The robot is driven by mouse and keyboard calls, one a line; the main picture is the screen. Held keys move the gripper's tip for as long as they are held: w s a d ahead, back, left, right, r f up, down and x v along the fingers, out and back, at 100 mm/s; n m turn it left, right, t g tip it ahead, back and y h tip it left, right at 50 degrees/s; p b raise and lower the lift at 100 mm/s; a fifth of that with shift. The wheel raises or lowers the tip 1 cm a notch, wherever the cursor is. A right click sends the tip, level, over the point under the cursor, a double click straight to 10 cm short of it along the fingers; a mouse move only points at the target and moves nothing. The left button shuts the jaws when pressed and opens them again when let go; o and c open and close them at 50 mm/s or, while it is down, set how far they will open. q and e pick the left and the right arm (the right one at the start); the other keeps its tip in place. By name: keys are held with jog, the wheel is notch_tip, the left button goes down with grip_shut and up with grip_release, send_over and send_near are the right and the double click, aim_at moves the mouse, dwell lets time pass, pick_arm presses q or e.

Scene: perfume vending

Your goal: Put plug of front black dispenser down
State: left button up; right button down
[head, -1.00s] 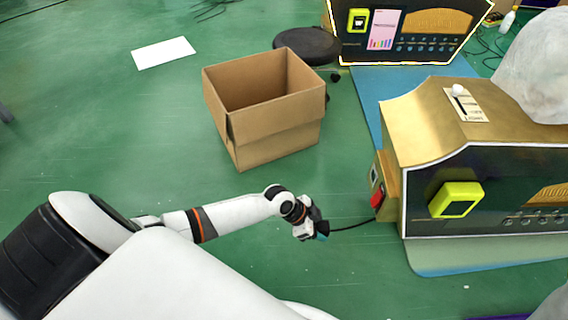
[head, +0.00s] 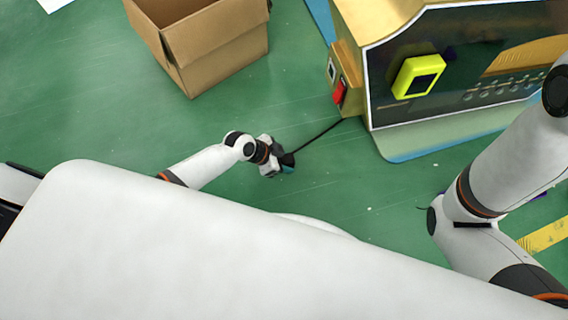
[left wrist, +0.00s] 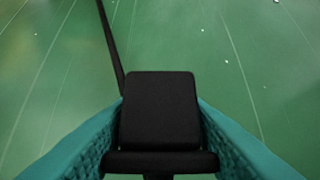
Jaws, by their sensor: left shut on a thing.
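The front black dispenser (head: 455,75) has a gold casing and stands at the upper right of the head view. My left gripper (head: 284,167) is left of and in front of it, over the green floor. In the left wrist view the teal fingers of my left gripper (left wrist: 160,140) are shut on the black plug (left wrist: 160,112). The black cord (left wrist: 110,45) runs up from the plug; in the head view the cord (head: 325,133) runs to the dispenser's left side. My right arm shows at the right, but its gripper is out of view.
An open cardboard box (head: 205,55) stands on the floor at the upper left. A blue mat (head: 420,146) lies under the dispenser. The green floor (head: 80,110) left of the gripper is clear. A yellow floor marking (head: 545,235) shows at the right.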

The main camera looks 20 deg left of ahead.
pick_arm(q)
jog(key=shift+f, duration=0.1)
jog(key=shift+f, duration=0.4)
jog(key=shift+f+b, duration=0.15)
jog(key=shift+b, duration=0.25)
jog(key=shift+a, duration=0.1)
